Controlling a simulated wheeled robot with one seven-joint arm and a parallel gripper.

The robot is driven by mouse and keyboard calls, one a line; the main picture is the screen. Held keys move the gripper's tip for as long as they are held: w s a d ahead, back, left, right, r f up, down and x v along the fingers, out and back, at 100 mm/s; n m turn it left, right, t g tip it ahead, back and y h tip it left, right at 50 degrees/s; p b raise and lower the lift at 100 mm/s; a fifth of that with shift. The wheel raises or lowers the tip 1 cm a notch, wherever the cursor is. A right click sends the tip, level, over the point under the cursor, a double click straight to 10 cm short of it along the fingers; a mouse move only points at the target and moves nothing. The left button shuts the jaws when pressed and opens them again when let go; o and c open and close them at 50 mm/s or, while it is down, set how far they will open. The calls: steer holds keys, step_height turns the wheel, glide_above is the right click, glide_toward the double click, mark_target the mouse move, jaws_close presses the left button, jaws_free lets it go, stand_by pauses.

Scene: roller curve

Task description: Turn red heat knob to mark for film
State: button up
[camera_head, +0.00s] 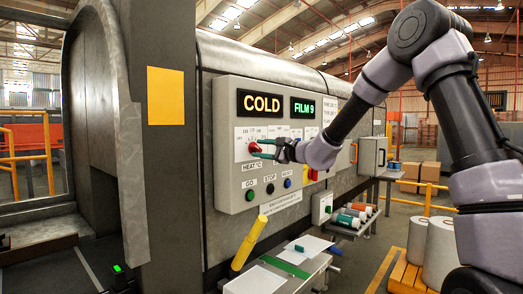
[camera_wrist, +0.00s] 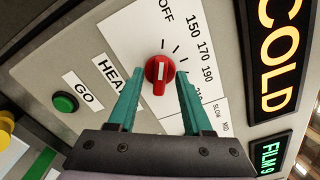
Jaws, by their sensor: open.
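The red heat knob (camera_head: 254,148) sits on the dial plate of the grey control panel, above the HEAT °C label. In the wrist view the knob (camera_wrist: 160,73) shows a white pointer line running roughly up and down the picture. OFF and the numbers 150, 170, 190 and a partly hidden 210 curve above and right of it. My gripper (camera_head: 262,148) is in front of the panel. Its teal fingers (camera_wrist: 160,78) are open, one on each side of the knob, with visible gaps. Whether the tips reach the knob's depth is unclear.
Displays read COLD (camera_head: 262,103) and FILM 9 (camera_head: 304,107). A green GO button (camera_wrist: 65,102) is close to the left finger in the wrist view. A yellow handle (camera_head: 249,243) sticks up below the panel.

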steer(key=shift+c, duration=0.3)
jaws_close()
steer(key=shift+m, duration=0.3)
steer(key=m, duration=0.5)
steer(key=shift+m, duration=0.3)
steer(key=m, duration=0.5)
steer(key=shift+d, duration=0.1)
steer(key=shift+m, duration=0.4)
steer(key=shift+o, duration=0.3)
jaws_free()
